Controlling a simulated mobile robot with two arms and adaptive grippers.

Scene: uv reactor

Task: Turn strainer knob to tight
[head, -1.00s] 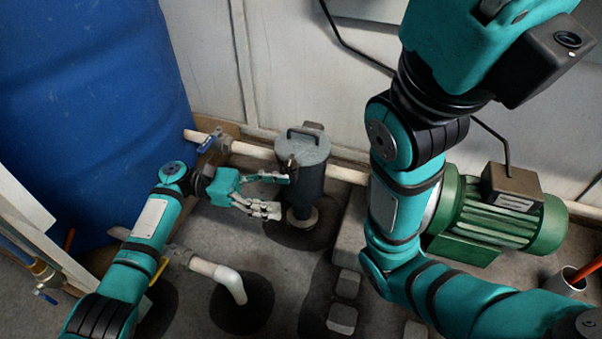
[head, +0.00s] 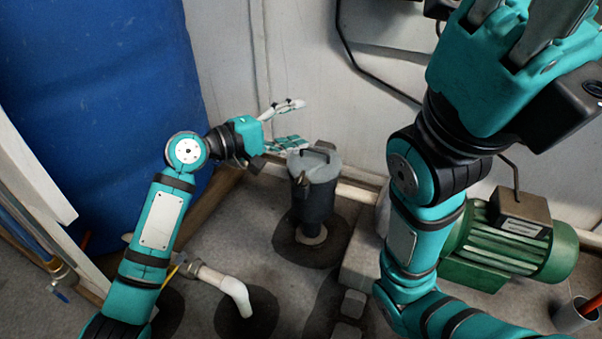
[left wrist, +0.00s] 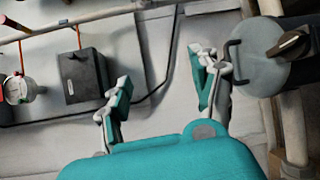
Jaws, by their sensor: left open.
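The strainer (head: 316,200) is a dark grey upright cylinder with a lighter lid and a bar handle on top. Its dark knob (left wrist: 290,45) shows at the upper right of the left wrist view, beside the round lid (left wrist: 258,62). In the head view the knob is small and hard to make out. My left gripper (head: 299,124) is open and empty, at the lid's upper left in the head view. Its fingers (left wrist: 160,72) are spread left of the lid in the left wrist view. My right gripper (head: 545,30) is partly cut off at the top right.
A blue barrel (head: 95,110) stands at the left. A green motor (head: 510,245) sits at the right, beyond my right arm. A white pipe elbow (head: 238,293) rises from the floor. A dark box (left wrist: 84,76) hangs on the wall.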

